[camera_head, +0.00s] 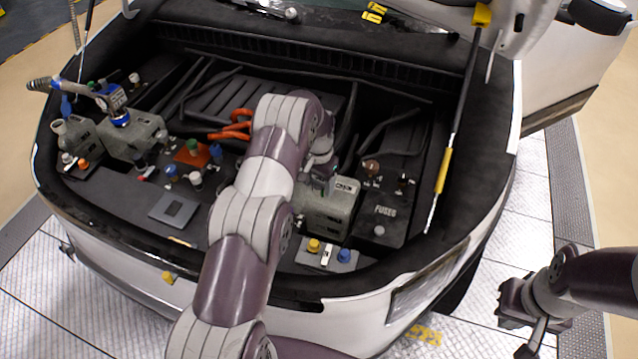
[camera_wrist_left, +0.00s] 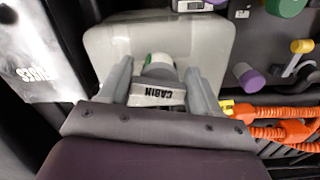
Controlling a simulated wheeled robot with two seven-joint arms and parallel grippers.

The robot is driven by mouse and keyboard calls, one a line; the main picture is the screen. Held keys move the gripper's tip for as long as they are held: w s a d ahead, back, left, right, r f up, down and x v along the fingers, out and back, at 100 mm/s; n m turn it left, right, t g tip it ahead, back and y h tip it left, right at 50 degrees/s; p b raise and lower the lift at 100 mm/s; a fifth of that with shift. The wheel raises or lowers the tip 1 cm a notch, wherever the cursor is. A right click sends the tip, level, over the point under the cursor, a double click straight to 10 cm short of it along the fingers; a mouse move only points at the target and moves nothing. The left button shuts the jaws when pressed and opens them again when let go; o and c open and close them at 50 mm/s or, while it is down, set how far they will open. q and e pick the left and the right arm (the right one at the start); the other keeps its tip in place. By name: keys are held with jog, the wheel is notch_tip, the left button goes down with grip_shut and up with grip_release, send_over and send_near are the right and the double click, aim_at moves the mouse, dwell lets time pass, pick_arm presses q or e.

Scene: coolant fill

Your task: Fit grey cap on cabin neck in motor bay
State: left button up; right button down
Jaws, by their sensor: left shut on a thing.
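The cabin tank, a grey box (camera_head: 328,214), stands at the right of the motor bay and also fills the top of the left wrist view (camera_wrist_left: 215,45). A tag reading CABIN (camera_wrist_left: 157,96) lies between the fingers in the wrist view. My left gripper (camera_head: 318,172) is over the tank's top; its two fingers (camera_wrist_left: 160,82) are shut on the grey cap (camera_wrist_left: 158,69). White and green show by the cap. The neck is mostly hidden, and I cannot tell whether the cap sits on it. My right gripper (camera_head: 512,306) is outside the car, its jaw opening unclear.
A FUSES panel (camera_head: 385,211) lies right of the tank. Orange cables (camera_head: 236,127) lie left of it. A hood strut (camera_head: 446,165) rises at the right. A second grey tank (camera_head: 130,140) and several coloured caps are at the left.

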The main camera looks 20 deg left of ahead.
pick_arm(q)
jog(key=shift+s+f+m, duration=0.1)
jog(key=shift+m, duration=0.2)
jog(key=shift+f+m, duration=0.1)
jog(key=shift+m, duration=0.4)
jog(key=shift+a+m+b, duration=0.1)
jog(key=shift+m+b, duration=0.3)
jog(key=shift+m, duration=0.6)
jog(key=shift+m, duration=0.6)
jog(key=shift+a+m+b, duration=0.1)
jog(key=shift+m+b, duration=0.25)
jog(key=shift+m, duration=0.65)
